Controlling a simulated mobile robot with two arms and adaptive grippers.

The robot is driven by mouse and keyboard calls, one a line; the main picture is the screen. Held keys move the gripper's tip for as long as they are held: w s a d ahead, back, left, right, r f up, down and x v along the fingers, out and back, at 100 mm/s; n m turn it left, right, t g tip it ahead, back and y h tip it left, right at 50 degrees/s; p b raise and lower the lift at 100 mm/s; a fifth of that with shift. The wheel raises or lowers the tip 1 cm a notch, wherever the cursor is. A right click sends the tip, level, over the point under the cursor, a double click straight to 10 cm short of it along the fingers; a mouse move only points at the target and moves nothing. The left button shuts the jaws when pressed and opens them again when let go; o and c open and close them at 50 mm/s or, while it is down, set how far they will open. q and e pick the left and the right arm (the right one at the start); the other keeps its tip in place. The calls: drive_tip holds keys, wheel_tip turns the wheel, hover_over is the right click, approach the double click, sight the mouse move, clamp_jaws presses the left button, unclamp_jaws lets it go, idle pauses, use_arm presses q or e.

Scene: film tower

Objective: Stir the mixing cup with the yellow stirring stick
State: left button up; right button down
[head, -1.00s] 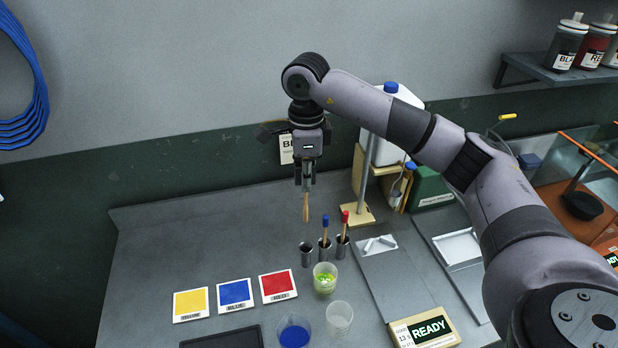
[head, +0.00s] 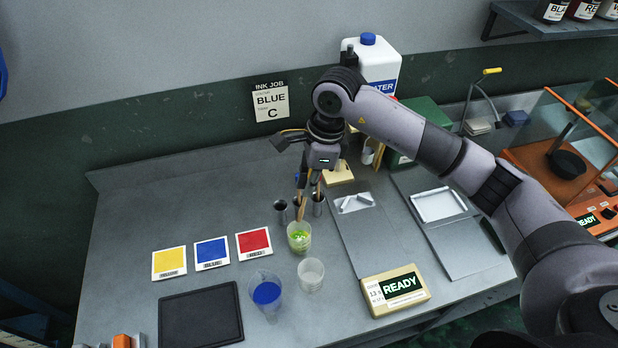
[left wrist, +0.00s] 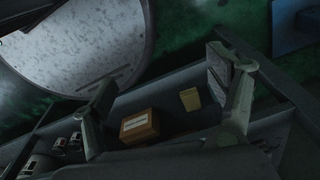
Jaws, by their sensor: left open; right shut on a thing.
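My right gripper (head: 307,183) is shut on a thin wooden stirring stick (head: 301,207) and holds it pointing down. The stick's lower end is at the mouth of the clear cup with yellow-green contents (head: 300,241); I cannot tell how deep it reaches. The stick's top is hidden in the gripper, so its yellow colour does not show. A clear empty-looking cup (head: 311,277) and a cup of blue liquid (head: 266,293) stand in front. My left gripper (left wrist: 165,92) is open and empty in the left wrist view, away from these cups.
Steel holders (head: 280,211) stand just behind the yellow-green cup, partly covered by the right gripper. Yellow, blue (head: 212,253) and red cards lie to the left. A dark tray (head: 201,314) is in front, a READY scale (head: 396,290) to the right. The back left bench is bare.

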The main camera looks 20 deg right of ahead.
wheel_tip(320, 180, down, 8)
drive_tip(key=b, duration=0.6)
drive_tip(key=shift+d+f, duration=0.1)
drive_tip(key=shift+f, duration=0.05)
use_arm(q)
wheel_tip(320, 180, down, 9)
drive_tip(key=d+b, duration=0.1)
drive_tip(key=b, duration=0.2)
drive_tip(key=shift+w+d, duration=0.15)
drive_tip(key=shift+w, duration=0.2)
use_arm(e)
drive_tip(key=shift+a+f, duration=0.2)
drive_tip(key=shift+f, duration=0.6)
drive_tip(key=shift+a+f, duration=0.15)
drive_tip(key=shift+f, duration=0.6)
use_arm(q)
drive_tip(key=shift+f, duration=0.1)
